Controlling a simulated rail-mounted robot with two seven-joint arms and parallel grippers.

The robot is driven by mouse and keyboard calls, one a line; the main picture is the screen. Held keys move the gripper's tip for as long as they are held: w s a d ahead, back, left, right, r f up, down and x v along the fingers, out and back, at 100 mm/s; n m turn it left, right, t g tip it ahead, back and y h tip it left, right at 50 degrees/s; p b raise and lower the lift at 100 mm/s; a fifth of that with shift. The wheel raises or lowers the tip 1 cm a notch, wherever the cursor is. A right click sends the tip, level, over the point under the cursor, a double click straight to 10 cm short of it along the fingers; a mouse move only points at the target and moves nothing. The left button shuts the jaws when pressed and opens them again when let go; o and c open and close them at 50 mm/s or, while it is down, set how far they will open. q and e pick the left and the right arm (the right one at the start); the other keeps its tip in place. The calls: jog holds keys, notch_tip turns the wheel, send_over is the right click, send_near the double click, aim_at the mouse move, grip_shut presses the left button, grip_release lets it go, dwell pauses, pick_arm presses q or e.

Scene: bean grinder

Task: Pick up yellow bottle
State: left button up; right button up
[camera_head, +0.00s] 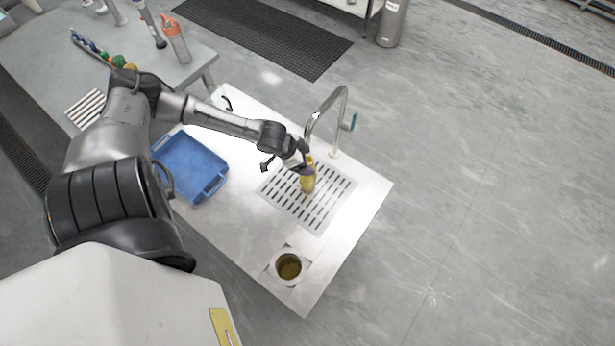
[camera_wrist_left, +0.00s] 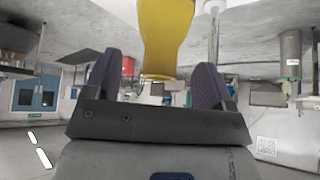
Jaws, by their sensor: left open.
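The yellow bottle (camera_head: 308,183) stands on the slotted drain grate (camera_head: 325,208) of the white counter in the head view. In the left wrist view the yellow bottle (camera_wrist_left: 164,38) fills the top middle, its upper part cut off by the frame. My left gripper (camera_head: 304,172) is at the bottle in the head view. In the left wrist view its two purple-padded fingers (camera_wrist_left: 155,82) are apart, one on each side of the bottle, with gaps visible. The gripper hides part of the bottle in the head view. My right gripper does not show.
A curved metal faucet (camera_head: 345,105) rises just behind the bottle. A blue tray (camera_head: 190,166) lies on the counter to the left. A round opening (camera_head: 289,266) is at the near end. An orange bottle (camera_head: 176,40) stands on the grey table at the upper left.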

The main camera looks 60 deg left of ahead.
pick_arm(q)
jog(key=shift+x, duration=1.65)
grip_shut()
jog(key=shift+r, duration=0.1)
